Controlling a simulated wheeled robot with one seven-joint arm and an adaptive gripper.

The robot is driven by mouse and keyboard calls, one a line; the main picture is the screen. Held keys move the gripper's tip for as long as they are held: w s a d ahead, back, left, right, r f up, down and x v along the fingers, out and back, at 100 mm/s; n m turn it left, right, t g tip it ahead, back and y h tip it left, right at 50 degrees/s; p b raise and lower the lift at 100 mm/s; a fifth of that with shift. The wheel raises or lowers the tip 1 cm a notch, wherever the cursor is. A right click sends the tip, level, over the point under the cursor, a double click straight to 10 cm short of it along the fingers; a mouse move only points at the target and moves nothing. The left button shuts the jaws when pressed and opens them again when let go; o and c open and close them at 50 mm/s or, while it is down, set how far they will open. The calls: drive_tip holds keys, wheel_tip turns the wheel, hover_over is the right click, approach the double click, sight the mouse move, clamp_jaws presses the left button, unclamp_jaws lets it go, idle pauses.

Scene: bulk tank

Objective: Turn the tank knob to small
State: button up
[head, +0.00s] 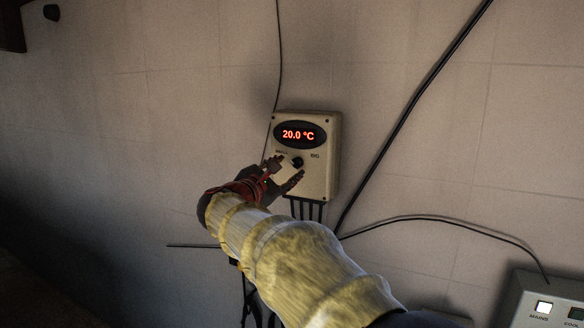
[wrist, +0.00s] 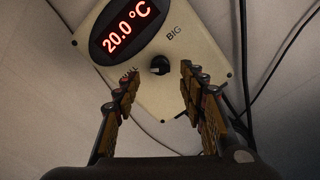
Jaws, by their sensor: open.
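The tank knob (head: 297,162) is a small black dial on a cream control box (head: 318,185) fixed to the wall. The box has a red display (head: 298,135) reading 20.0 °C. In the wrist view the knob (wrist: 159,65) shows a light mark near its lower part. The "BIG" label is to its right; the label on its left is partly hidden by a finger. My gripper (head: 283,179) is open in front of the box. In the wrist view its fingers (wrist: 157,87) stand either side of the knob, apart from it, with the fingertips slightly below it in the picture.
Several black cables leave the bottom of the box, and a thick black cable (head: 408,115) runs diagonally to its right. A grey panel marked "MAINS" (head: 538,309) is at lower right. The wall left of the box is mostly clear.

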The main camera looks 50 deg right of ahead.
drive_tip(key=v, duration=0.7)
idle(0.5)
